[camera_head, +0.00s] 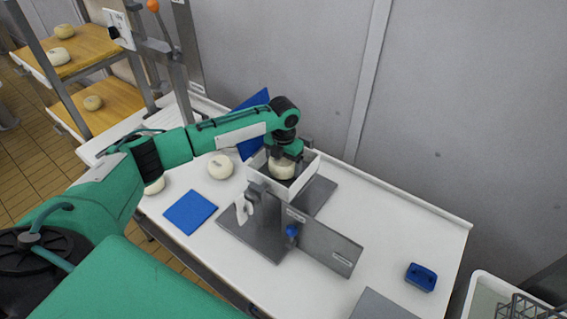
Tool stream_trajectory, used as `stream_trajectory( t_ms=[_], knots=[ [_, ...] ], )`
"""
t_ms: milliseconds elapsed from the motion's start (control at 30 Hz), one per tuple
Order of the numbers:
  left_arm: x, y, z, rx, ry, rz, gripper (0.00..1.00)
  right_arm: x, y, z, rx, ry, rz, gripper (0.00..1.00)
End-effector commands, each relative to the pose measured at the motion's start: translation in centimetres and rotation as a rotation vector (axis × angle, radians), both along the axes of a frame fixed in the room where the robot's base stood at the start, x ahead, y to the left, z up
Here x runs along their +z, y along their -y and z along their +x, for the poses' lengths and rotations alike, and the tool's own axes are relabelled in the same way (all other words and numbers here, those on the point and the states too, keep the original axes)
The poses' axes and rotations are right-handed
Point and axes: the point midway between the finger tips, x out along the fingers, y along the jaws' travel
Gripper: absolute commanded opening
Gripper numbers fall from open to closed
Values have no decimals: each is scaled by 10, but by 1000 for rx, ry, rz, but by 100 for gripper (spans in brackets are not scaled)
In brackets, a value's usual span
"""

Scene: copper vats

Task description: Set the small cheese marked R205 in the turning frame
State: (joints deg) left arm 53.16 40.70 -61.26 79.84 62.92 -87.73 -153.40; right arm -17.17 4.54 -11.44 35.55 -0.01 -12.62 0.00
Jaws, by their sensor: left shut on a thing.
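A small pale cheese (282,170) is inside the open-topped box of the turning frame (306,177). My left gripper (284,157) points down into this box from above and is shut on the cheese. The near wall of the box hides the cheese's lower part, so I cannot tell whether it touches the bottom. No marking on it can be read from here. The frame stands on a grey metal base (242,240) on the white table. My right gripper is not in view.
Another pale cheese (221,166) stands left of the frame, and one (154,186) is partly behind my left arm. A blue mat (190,212) lies front left. A blue container (421,277) is at right. Wooden shelves (82,50) hold more cheeses. A grey wall closes the back.

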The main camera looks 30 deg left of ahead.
Motion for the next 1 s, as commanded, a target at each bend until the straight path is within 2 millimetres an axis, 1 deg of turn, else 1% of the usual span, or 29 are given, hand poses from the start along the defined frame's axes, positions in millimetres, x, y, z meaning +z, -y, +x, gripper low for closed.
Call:
stream_trajectory(
  t_ms=[567, 1000],
  knots=[
    [-4, 0, 0, 0, 2, -1, 48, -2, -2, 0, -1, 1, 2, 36],
    [-10, 0, 0, 0, 1, 0, 48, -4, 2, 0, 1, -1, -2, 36]
  ],
)
